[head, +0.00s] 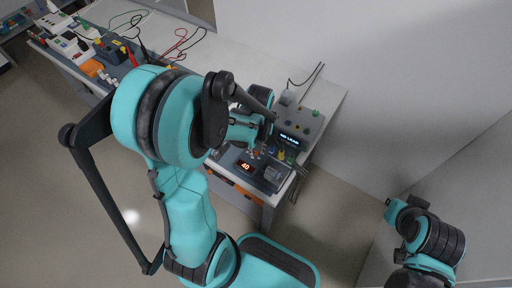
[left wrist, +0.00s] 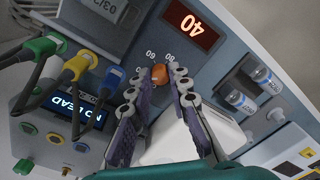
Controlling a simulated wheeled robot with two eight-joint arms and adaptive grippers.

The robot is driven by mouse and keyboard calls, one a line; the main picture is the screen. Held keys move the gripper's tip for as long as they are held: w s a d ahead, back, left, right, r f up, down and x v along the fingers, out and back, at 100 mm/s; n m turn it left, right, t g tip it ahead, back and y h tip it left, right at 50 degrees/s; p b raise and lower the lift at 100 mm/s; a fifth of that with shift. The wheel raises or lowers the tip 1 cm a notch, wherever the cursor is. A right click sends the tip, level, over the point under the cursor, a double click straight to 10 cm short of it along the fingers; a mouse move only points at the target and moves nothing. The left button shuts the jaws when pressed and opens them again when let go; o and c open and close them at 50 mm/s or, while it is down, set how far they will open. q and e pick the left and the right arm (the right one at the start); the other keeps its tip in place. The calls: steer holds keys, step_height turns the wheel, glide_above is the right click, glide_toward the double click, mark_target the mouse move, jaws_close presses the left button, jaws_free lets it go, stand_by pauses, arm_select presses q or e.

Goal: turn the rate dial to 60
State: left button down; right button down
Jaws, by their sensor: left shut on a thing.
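The rate dial (left wrist: 158,75) is a small orange knob on a grey-blue panel, with printed numbers around it. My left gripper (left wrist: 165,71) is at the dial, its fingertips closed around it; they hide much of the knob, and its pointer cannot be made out. The red display (left wrist: 192,22) beside it reads 40, upside down in the left wrist view; it also shows in the head view (head: 245,166). In the head view my left gripper (head: 257,146) reaches down over the device, and the dial is hard to tell there. My right arm is at the lower right, its fingers out of sight.
A monitor (left wrist: 54,128) reading NO LEAD stands beside the panel, with green, yellow and blue plugs and cables close to my left gripper. Two small vials (left wrist: 240,100) are on the other side. The bench (head: 235,62) has clear room behind my left arm.

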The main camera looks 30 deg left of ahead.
arm_select(q)
steer(key=m, duration=1.2)
steer(key=shift+m, duration=0.4)
stand_by(0.3)
steer(key=c, duration=1.4)
jaws_free()
steer(key=shift+r, duration=0.15)
steer(key=r, duration=1.1)
steer(key=shift+s+d+r, duration=0.15)
steer(key=shift+d+r, duration=0.05)
steer(key=shift+r, duration=0.15)
